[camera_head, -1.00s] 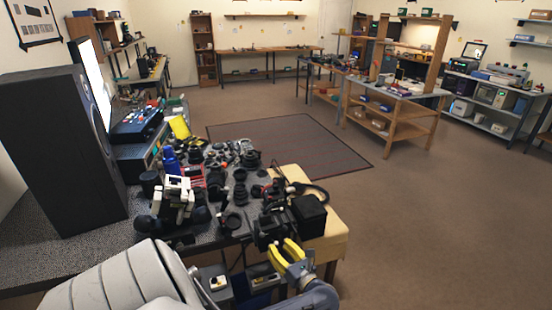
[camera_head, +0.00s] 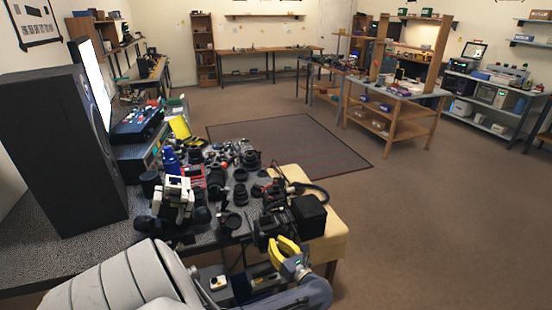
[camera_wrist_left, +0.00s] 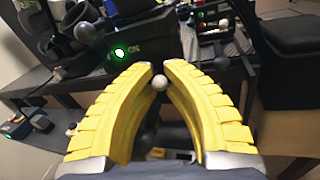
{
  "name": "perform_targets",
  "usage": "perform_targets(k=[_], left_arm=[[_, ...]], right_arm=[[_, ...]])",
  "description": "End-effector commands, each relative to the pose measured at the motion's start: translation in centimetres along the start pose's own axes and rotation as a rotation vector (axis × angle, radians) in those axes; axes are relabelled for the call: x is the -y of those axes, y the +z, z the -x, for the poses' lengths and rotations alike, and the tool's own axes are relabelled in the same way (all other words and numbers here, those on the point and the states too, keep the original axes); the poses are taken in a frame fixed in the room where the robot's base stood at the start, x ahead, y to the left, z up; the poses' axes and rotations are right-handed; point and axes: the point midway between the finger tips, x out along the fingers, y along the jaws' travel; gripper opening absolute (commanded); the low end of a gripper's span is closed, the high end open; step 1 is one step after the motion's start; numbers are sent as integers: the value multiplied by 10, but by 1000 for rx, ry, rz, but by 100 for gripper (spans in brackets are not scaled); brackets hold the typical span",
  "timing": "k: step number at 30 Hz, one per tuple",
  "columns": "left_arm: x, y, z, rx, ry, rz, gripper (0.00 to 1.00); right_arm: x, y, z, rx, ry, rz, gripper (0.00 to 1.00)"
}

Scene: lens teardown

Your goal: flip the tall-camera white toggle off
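My left gripper (camera_head: 274,250) has yellow fingers and is at the front edge of the cluttered bench, by a black device. In the left wrist view its fingertips (camera_wrist_left: 161,68) are partly apart. A small white ball-shaped toggle tip (camera_wrist_left: 160,84) shows in the narrow gap between the fingers. I cannot tell whether either finger touches it. Behind, a dark housing (camera_wrist_left: 95,64) carries a lit green lamp (camera_wrist_left: 120,52) beside the word ON. The toggle's stem and base are hidden or too dark to make out. My right gripper is not in view.
The bench is crowded with black lenses and camera parts (camera_head: 240,175). A black box (camera_head: 309,213) stands close to the right of the gripper. A small box with a white top (camera_head: 219,282) sits below the bench edge. The floor at right (camera_head: 440,230) is clear.

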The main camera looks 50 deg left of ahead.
Motion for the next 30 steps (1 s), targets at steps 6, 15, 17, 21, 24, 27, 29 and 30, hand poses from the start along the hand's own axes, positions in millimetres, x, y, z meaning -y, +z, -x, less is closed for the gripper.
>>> perform_targets(k=[6, 15, 17, 21, 24, 27, 29, 30], left_arm=[[0, 0, 0, 0, 0, 0, 0], [-1, -1, 0, 5, -21, -3, 0], [-2, -2, 0, 8, -40, -4, 0], [-5, -2, 1, 23, -116, -4, 0], [-8, -2, 0, 37, -188, -6, 0], [-10, -3, 0, 52, -264, -6, 0], [-11, -4, 1, 59, -307, -6, 0], [-12, -3, 0, 66, -336, -6, 0]], right_arm=[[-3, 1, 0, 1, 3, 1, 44], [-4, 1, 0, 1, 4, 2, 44], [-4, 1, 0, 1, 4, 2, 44], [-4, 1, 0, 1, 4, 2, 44], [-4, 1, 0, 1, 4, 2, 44], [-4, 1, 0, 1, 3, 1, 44], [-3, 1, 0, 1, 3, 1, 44], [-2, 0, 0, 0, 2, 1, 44]])
